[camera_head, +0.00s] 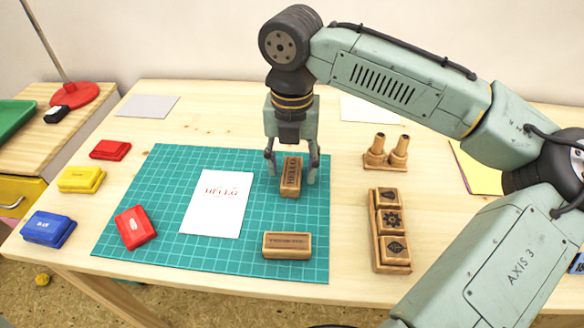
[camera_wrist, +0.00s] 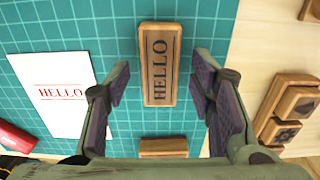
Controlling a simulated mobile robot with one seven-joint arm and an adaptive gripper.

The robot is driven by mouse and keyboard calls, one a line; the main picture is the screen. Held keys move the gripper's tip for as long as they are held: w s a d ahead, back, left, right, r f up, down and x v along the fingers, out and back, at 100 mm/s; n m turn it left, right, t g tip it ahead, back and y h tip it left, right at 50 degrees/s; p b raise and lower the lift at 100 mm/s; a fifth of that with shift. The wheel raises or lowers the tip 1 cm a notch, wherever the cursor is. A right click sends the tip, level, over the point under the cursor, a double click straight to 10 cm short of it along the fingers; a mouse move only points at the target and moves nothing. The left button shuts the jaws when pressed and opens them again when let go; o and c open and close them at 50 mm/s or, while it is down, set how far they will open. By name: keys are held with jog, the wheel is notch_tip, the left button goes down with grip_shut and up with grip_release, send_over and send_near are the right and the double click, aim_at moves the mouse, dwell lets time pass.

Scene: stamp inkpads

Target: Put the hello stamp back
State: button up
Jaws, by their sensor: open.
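The hello stamp (camera_head: 290,178) is a wooden block with dark HELLO lettering on top, lying on the green cutting mat (camera_head: 262,220) near its upper right. It also shows in the wrist view (camera_wrist: 159,64), lying lengthwise. My gripper (camera_head: 290,175) is open over it, pointing down, with one finger on each side; in the wrist view the fingers (camera_wrist: 160,88) stand clear of the block. A second wooden stamp (camera_head: 287,245) lies lower on the mat. A wooden holder (camera_head: 378,264) with several picture stamps stands right of the mat. A wooden rack (camera_head: 372,165) holds two upright handled stamps.
A white card (camera_head: 217,222) printed HELLO lies on the mat. A red inkpad (camera_head: 135,227) sits at the mat's left. Blue (camera_head: 48,229), yellow (camera_head: 81,179) and red (camera_head: 110,150) inkpads line the left table edge. Bare wood lies around the holder.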

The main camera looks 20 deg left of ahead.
aim_at(292, 172)
notch_tip(292, 172, up, 11)
jog(key=shift+f, duration=0.15)
dwell(0.4)
